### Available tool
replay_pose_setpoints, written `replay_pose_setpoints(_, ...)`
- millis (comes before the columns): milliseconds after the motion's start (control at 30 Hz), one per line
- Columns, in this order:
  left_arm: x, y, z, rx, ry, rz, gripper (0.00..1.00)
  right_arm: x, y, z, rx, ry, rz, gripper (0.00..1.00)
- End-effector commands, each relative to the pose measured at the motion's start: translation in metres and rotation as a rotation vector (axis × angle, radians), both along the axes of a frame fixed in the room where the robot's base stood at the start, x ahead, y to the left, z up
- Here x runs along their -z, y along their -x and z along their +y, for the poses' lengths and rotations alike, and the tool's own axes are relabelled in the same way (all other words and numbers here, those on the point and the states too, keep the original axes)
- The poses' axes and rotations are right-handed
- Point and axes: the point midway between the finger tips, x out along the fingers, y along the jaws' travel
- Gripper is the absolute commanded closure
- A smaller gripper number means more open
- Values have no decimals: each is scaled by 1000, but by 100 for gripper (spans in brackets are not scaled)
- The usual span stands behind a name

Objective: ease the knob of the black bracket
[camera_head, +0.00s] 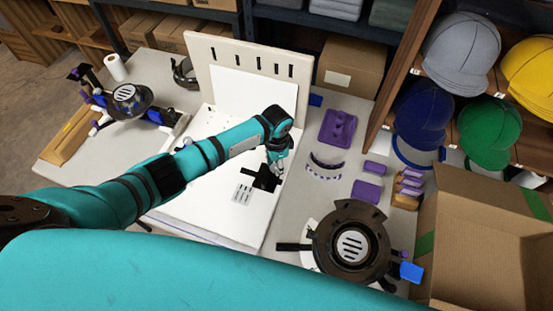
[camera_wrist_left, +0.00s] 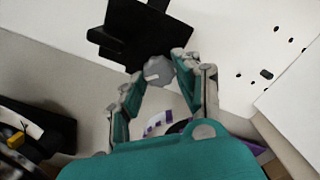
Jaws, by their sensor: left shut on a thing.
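The black bracket (camera_head: 264,180) stands on the white board in the middle of the table in the head view. It fills the top of the left wrist view (camera_wrist_left: 150,35). Its grey faceted knob (camera_wrist_left: 159,73), with a pale mark on its face, sits at the bracket's near lower edge. My left gripper (camera_head: 277,163) is at the bracket. In the left wrist view, its two fingertips (camera_wrist_left: 160,69) are on either side of the knob, shut on it. The knob is mostly hidden by my gripper in the head view. My right gripper is not in view.
An upright white panel with slots (camera_head: 245,60) stands behind the board. Purple parts (camera_head: 338,128) lie to the right. A dark round fixture (camera_head: 350,245) is at the front right, beside an open cardboard box (camera_head: 480,240). Caps (camera_head: 422,112) fill the right-hand shelf.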

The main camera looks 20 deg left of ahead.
Motion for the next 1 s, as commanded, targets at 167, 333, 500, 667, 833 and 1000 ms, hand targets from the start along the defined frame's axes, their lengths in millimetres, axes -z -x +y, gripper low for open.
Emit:
replay_pose_setpoints(167,-4,0,-1,-170,2,2,99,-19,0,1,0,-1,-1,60)
replay_pose_setpoints(333,-3,0,0,-330,1,2,99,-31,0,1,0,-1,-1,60)
replay_pose_setpoints(500,-3,-1,0,-482,2,2,99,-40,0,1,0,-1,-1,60)
replay_pose_setpoints(667,-3,-2,1,-603,1,1,99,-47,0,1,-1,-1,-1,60)
replay_pose_setpoints(833,-2,-2,2,-700,1,0,99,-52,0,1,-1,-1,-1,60)
replay_pose_setpoints(1000,-1,-2,2,-762,1,0,99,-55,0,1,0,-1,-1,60)
